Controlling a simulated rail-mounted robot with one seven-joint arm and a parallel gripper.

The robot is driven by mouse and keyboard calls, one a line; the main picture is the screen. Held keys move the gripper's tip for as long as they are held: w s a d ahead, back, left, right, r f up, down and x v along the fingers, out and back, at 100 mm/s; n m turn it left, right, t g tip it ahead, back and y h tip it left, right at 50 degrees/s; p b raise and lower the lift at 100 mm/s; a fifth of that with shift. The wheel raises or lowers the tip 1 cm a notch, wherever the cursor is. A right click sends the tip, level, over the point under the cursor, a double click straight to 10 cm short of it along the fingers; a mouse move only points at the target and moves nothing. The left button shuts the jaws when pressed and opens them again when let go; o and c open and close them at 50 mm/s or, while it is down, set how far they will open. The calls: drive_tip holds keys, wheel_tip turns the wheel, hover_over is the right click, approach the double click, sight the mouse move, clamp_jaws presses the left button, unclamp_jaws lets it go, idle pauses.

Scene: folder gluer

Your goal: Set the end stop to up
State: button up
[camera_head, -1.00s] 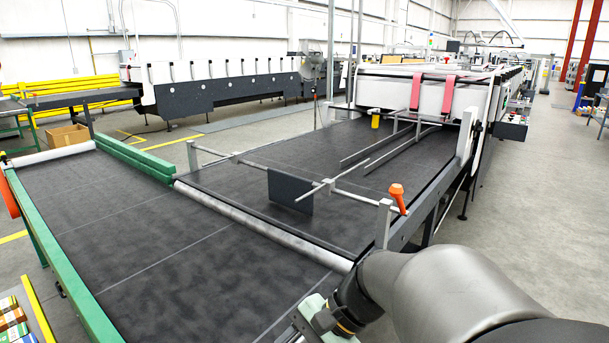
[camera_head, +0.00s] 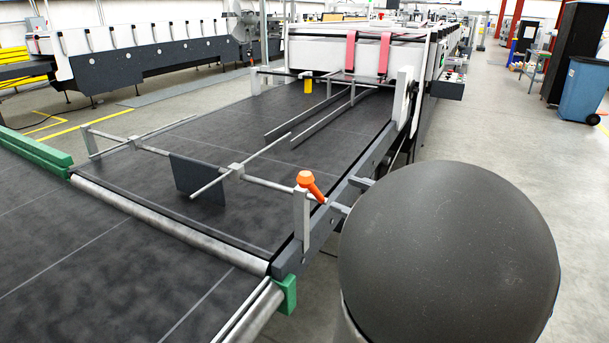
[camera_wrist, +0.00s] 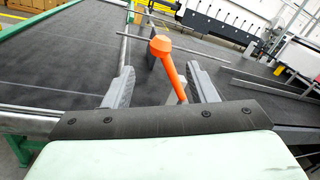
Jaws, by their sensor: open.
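The end stop is a dark plate (camera_head: 197,180) hanging down from a crossbar (camera_head: 270,181) over the conveyor belt, its lower edge close to the belt. An orange handle (camera_head: 310,186) sits at the right end of the bar, on a grey post. In the wrist view the orange handle (camera_wrist: 170,66) stands between the two grey fingers of my gripper (camera_wrist: 160,70). The fingers are spread apart, with gaps visible on both sides of the handle.
The dark belt (camera_head: 240,130) runs back to a white machine (camera_head: 330,50) with red straps. A steel roller (camera_head: 170,224) and a side rail (camera_head: 345,190) edge the belt near the handle post. Open floor lies to the right, with a blue bin (camera_head: 588,92) farther off.

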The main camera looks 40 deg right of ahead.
sight(312, 180)
drive_tip(key=p+x, duration=0.1)
drive_tip(key=x, duration=1)
drive_tip(key=shift+w, duration=0.2)
clamp_jaws()
drive_tip(key=shift+p, duration=0.3)
